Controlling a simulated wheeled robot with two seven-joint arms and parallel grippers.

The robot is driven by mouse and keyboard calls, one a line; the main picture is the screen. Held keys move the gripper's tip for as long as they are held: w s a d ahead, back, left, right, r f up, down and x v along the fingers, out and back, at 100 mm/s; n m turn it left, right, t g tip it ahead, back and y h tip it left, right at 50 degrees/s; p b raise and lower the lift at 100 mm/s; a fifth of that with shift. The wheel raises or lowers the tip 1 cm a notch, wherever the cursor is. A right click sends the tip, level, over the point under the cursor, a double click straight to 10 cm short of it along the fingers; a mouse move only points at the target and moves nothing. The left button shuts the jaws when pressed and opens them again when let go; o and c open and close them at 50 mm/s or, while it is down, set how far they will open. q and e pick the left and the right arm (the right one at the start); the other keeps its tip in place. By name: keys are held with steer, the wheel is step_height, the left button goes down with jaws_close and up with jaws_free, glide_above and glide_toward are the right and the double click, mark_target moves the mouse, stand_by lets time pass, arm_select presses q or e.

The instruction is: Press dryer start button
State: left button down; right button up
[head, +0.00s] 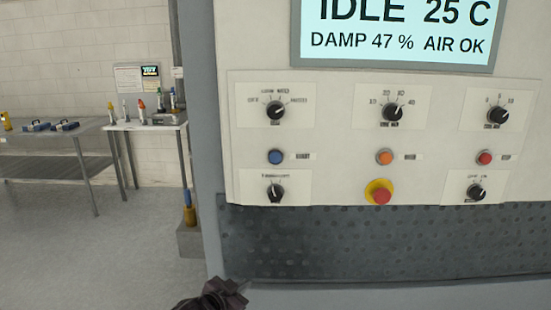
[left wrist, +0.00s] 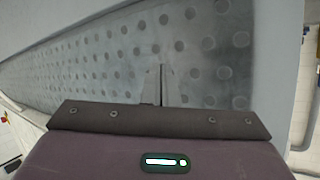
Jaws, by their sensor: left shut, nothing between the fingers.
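The control panel (head: 340,135) fills the right of the head view. It has a blue button (head: 275,157) at left, an orange button (head: 385,156) in the middle and a red button (head: 485,157) at right. Their labels are too small to read. A larger red knob on a yellow base (head: 379,192) sits below the orange button. The display (head: 400,35) reads IDLE 25 C, DAMP 47 %, AIR OK. My left gripper (head: 243,285) is low at the bottom edge, below the panel and apart from the buttons. In the left wrist view its fingers (left wrist: 162,85) are shut and empty before the dimpled plate.
A dark dimpled plate (head: 380,240) lies below the panel. Several black rotary knobs surround the buttons, including one at upper left (head: 275,110). A metal table (head: 50,160) and a small side table (head: 145,127) stand at the far left. The floor (head: 120,250) there is clear.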

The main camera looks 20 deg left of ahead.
mark_target(275, 157)
arm_select(q)
steer(key=d+r+m+t+h, duration=0.1)
steer(key=d+r+m, duration=0.1)
steer(key=r, duration=0.9)
steer(key=d+r+m+t+h, duration=0.1)
steer(key=d+r+t+h, duration=0.1)
steer(key=r, duration=0.8)
steer(key=s+d+r+m+h, duration=0.1)
steer(key=s+d+r+m, duration=0.1)
steer(key=r, duration=0.5)
steer(key=s+d+r+m+h, duration=0.2)
steer(key=s+d+r+m, duration=0.1)
steer(key=s+r, duration=0.3)
step_height(275, 157, up, 2)
steer(key=shift+s+d+r+t, duration=0.2)
steer(key=shift+d+r+t, duration=0.1)
steer(key=shift+d, duration=0.5)
steer(key=shift+w, duration=0.1)
steer(key=shift+w+a+f+p, duration=0.1)
steer(key=shift+w+a+p, duration=0.25)
steer(key=shift+w, duration=1.05)
steer(key=shift+w+a+r+p, duration=0.15)
steer(key=shift+w+a, duration=0.3)
steer(key=shift+w, duration=0.95)
steer(key=shift+w+a+f+p, duration=0.15)
steer(key=shift+w+a+p, duration=0.2)
steer(key=shift+w, duration=1.05)
steer(key=shift+w+a, duration=0.1)
steer(key=shift+w, duration=0.05)
